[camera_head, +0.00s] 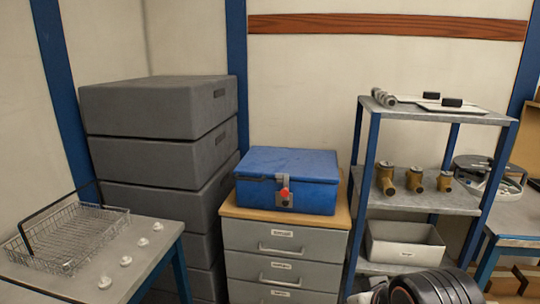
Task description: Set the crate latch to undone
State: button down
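The blue crate (263,166) stands with its lid closed on the wooden top of a drawer cabinet, near the middle of the head view. The crate latch (284,192) is on the crate's front face. It is a grey metal plate with a red knob and reaches over the lid seam. The plate lies against the front, but I cannot tell whether it is fastened. Dark rounded parts, seemingly of my own arm, show at the bottom right edge, well apart from the crate. My gripper's fingers are not in view.
Stacked grey boxes (160,160) rise left of the crate. A shelf rack (437,115) with brass fittings (414,179) and a white bin (404,250) stands right. A wire basket (68,240) sits on the left table. The drawer cabinet (285,240) is below the crate.

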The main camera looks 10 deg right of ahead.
aim_at(285, 191)
jog(key=i+l, duration=0.15)
jog(key=i, duration=0.3)
jog(key=i+l, duration=0.2)
jog(key=i, duration=0.25)
jog(key=i+l+u, duration=0.1)
jog(key=i, duration=0.3)
jog(key=l, duration=0.1)
